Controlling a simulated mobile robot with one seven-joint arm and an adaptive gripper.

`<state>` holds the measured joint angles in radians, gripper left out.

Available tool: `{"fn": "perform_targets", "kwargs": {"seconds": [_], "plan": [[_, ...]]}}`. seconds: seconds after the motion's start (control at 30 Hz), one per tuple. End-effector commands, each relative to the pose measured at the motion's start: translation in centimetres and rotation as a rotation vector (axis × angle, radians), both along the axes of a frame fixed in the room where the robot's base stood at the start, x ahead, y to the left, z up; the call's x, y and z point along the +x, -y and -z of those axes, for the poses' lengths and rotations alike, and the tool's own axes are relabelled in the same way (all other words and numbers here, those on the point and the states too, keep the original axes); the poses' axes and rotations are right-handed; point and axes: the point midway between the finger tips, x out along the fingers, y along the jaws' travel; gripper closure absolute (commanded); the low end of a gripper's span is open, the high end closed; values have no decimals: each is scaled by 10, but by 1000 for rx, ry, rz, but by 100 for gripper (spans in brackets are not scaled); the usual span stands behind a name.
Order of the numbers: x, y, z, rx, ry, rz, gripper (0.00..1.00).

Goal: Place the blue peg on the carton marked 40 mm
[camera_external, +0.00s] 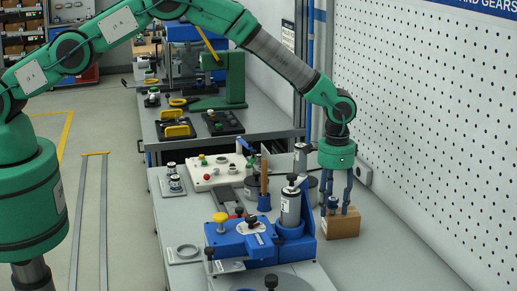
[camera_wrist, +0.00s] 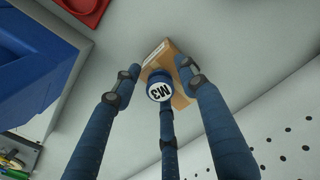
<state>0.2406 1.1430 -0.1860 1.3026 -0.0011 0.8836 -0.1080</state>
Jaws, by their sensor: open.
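The brown carton (camera_external: 343,225) stands on the bench at the right in the external view, beside the blue fixture. In the wrist view the carton (camera_wrist: 158,54) has a pale label whose text is too small to read. The blue peg (camera_external: 332,203) appears to stand on top of the carton. The wrist view shows the peg's white marked end (camera_wrist: 160,92) facing the camera, with the carton behind it. My gripper (camera_external: 338,208) points down over the carton. Its blue fingers are open and spread around the peg, apparently without gripping it.
The blue fixture (camera_external: 238,243) with a grey cylinder (camera_external: 291,206) stands close left of the carton. A white perforated wall (camera_external: 430,120) rises to the right. Bare bench (camera_external: 385,262) lies in front of the carton.

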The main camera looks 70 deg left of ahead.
Motion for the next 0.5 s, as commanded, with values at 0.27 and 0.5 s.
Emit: {"fn": "perform_targets", "kwargs": {"seconds": [0.27,0.5], "plan": [[1,0,-25,0,3,0,58],[1,0,-64,0,3,0,58]]}}
